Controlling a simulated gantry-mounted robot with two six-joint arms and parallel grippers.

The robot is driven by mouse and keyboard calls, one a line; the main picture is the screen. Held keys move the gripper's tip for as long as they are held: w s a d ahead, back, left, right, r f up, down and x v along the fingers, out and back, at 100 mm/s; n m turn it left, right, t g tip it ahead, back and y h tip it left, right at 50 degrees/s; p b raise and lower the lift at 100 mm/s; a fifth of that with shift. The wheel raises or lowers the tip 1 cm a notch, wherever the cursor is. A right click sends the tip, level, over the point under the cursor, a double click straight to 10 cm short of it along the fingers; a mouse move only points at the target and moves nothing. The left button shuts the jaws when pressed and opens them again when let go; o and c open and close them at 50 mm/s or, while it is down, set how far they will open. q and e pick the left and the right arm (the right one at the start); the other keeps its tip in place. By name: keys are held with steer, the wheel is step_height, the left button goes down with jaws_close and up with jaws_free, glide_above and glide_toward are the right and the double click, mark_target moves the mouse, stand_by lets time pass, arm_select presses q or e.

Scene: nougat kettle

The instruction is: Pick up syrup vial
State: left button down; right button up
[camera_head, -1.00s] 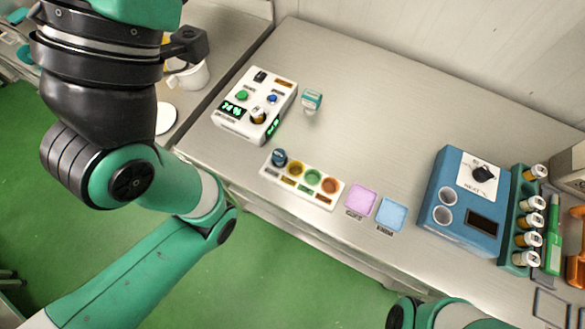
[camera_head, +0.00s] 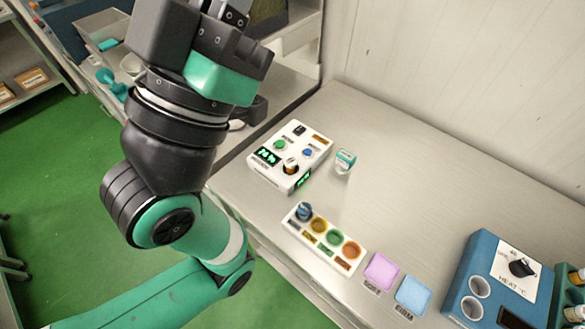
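No label that I can read says syrup, so I cannot tell which vial is the syrup one. A small clear vial with a teal cap (camera_head: 344,161) stands on the steel bench. A brown vial with a white cap (camera_head: 291,166) sits in the white device (camera_head: 263,178). More such vials (camera_head: 577,276) stand in the green rack (camera_head: 560,298) at the right edge, partly cut off. My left arm rises on the left, and its dark gripper end (camera_head: 232,12) is at the top, apart from the vials; its fingertips are not clear. My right gripper is out of view.
A white holder (camera_head: 343,266) with a dark-capped jar and yellow, green and orange wells lies near the bench's front edge. Pink (camera_head: 381,272) and blue (camera_head: 412,294) pads and a blue heater box (camera_head: 488,262) are to its right. The bench's back middle is clear.

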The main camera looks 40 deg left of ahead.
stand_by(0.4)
arm_select(q)
steer(key=shift+c, duration=1.7)
jaws_free()
